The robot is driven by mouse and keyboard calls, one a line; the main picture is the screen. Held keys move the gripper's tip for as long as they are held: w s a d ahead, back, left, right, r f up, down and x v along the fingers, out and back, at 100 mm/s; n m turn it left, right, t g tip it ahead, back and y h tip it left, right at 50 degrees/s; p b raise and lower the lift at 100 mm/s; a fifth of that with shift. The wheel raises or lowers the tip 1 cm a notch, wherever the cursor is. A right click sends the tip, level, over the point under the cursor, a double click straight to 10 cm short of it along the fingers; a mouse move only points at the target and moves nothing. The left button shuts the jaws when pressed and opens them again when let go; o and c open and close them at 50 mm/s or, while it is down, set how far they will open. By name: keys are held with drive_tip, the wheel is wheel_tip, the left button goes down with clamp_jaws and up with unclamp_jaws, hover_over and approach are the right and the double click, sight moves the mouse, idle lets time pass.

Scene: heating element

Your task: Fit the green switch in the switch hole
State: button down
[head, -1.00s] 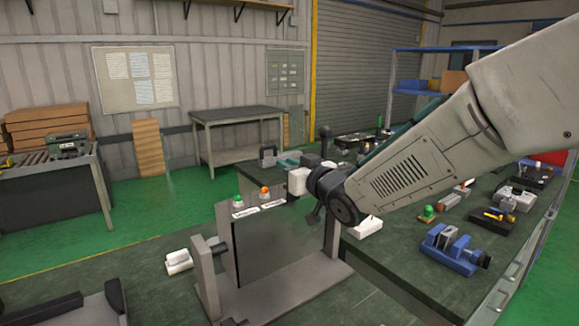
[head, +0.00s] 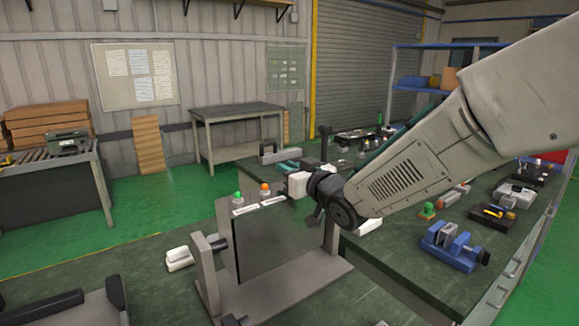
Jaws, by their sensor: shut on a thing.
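A dark upright panel (head: 265,243) stands in a grey frame at the near end of the bench. A green-topped piece (head: 238,198) and an orange-topped piece (head: 265,190) stand along its top edge, each by a white label. My gripper (head: 299,184) is just right of the orange piece, above the panel's right end. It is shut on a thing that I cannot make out. The switch hole is not visible to me. Another green-topped piece (head: 427,210) stands on the bench to the right, apart from my gripper.
A blue vise (head: 452,246) and a dark tray (head: 493,217) with small parts are on the right bench. A white block (head: 180,257) lies left of the frame. Green floor lies open behind. A grey table (head: 238,117) stands by the wall.

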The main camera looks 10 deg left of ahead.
drive_tip(key=shift+f, duration=0.75)
drive_tip(key=c, duration=1.3)
unclamp_jaws()
drive_tip(key=shift+s+d, duration=0.1)
drive_tip(key=v, duration=0.7)
drive_tip(key=shift+s+d, duration=0.15)
drive_tip(key=shift+d, duration=0.1)
drive_tip(key=shift+r, duration=0.1)
